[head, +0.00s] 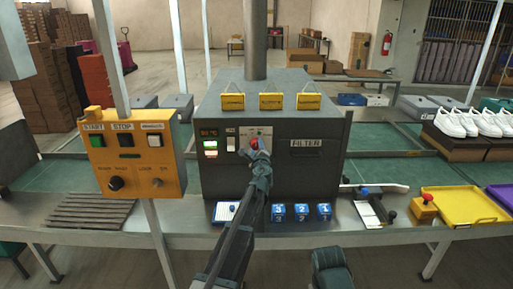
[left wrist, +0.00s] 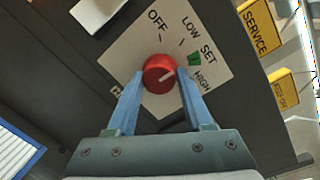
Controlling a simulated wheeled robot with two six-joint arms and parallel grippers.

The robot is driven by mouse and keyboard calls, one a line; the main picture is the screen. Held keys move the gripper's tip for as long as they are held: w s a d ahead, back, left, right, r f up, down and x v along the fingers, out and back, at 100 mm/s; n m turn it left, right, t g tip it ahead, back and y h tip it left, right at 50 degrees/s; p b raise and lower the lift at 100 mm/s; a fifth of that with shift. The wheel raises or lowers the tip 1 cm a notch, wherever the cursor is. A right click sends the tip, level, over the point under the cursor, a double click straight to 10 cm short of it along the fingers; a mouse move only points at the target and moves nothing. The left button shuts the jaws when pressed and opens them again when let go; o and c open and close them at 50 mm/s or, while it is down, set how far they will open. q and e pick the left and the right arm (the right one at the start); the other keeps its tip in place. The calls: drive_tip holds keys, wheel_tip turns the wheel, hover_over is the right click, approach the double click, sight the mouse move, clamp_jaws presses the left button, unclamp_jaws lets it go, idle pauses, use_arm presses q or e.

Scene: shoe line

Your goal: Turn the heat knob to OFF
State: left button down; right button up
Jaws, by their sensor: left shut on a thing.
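The heat knob (left wrist: 159,72) is red and round, on a white dial plate (left wrist: 143,43) marked OFF, LOW, SET and HIGH, with a green mark by SET. The knob's white line points rightward, toward the SET and HIGH side and away from OFF; its exact mark is hard to tell. In the left wrist view my left gripper (left wrist: 158,95) has its two blue fingers on either side of the knob, shut on it. In the head view the left gripper (head: 257,152) reaches the dial on the dark oven's front and hides part of it.
The dark oven (head: 220,178) carries yellow tags and a FILTER panel (head: 314,153). An orange START/STOP box (head: 140,185) stands left. Blue numbered blocks (head: 301,211) and a clipboard (head: 371,214) lie on the bench in front. A yellow tray (head: 467,207) is at right.

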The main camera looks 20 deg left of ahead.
use_arm(q)
drive_tip(key=n+p, duration=0.1)
drive_tip(key=n, duration=0.5)
drive_tip(key=shift+a+r+h, duration=0.1)
drive_tip(key=shift+a+h, duration=0.05)
drive_tip(key=shift+h, duration=0.25)
drive_tip(key=n, duration=0.5)
drive_tip(key=shift+h, duration=0.3)
drive_tip(key=shift+n, duration=0.4)
drive_tip(key=shift+c, duration=1.4)
unclamp_jaws()
drive_tip(key=shift+s, duration=0.1)
drive_tip(key=p+v, duration=0.1)
drive_tip(key=v, duration=1.2)
drive_tip(key=shift+s, duration=0.25)
